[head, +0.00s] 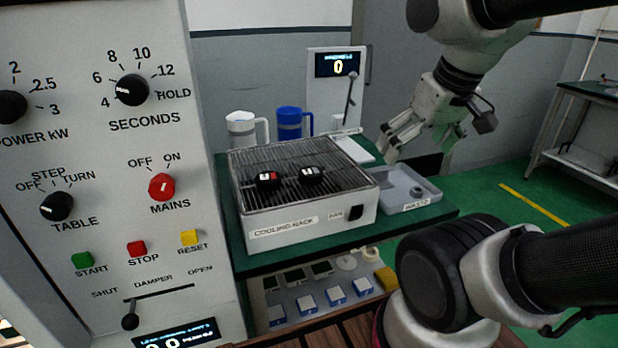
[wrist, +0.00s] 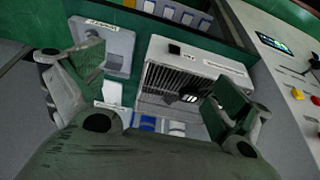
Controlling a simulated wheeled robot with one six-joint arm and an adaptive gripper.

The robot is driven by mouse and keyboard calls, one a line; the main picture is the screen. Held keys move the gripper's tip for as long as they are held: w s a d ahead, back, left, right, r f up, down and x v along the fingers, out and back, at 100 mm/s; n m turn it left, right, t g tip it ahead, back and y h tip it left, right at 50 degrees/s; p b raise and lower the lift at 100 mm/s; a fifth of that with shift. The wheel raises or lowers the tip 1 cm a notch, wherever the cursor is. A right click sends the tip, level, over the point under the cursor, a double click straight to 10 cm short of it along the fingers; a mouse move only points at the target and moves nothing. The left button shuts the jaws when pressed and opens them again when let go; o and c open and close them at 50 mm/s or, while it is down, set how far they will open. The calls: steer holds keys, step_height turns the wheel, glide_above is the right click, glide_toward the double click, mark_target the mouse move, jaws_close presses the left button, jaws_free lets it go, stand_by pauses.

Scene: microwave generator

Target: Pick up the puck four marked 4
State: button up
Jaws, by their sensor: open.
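Two black pucks sit on the wire grid of the cooling rack (head: 240,200) in the head view. The left puck (head: 267,181) has a red and white mark on top. The right puck (head: 311,175) has a white mark. I cannot read a clear 4 on either. In the wrist view a dark puck with a white mark (wrist: 189,97) shows on the rack beside one finger; the other puck is not clearly visible. My gripper (head: 388,146) is open and empty, above and right of the rack, apart from both pucks. Its spread fingers also show in the wrist view (wrist: 158,75).
A grey waste tray (head: 405,187) stands right of the rack. A white jug (head: 241,130) and a blue jug (head: 289,122) stand behind it. A display post with a lever (head: 337,90) rises at the back. The generator panel (head: 110,185) fills the left.

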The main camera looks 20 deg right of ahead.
steer(key=shift+a+f, duration=0.1)
steer(key=shift+a, duration=0.1)
steer(key=c, duration=0.5)
steer(key=m+g, duration=0.4)
steer(key=g, duration=0.1)
glide_above(311, 171)
steer(key=s, duration=0.1)
step_height(311, 171, down, 6)
steer(key=shift+d+r, duration=0.1)
steer(key=shift+r, duration=0.1)
steer(key=m, duration=0.1)
steer(key=w+r+m, duration=0.1)
steer(key=m, duration=0.1)
steer(key=shift+w+a+r+m+t, duration=0.2)
steer(key=shift+w+r+m+t, duration=0.1)
steer(key=shift+t, duration=0.1)
steer(key=shift+s+f+m, duration=0.1)
steer(key=shift+f+m, duration=0.05)
steer(key=shift+m, duration=0.65)
steer(key=shift+f, duration=0.4)
steer(key=f, duration=0.6)
steer(key=shift+s+f, duration=0.2)
steer(key=shift+f, duration=0.2)
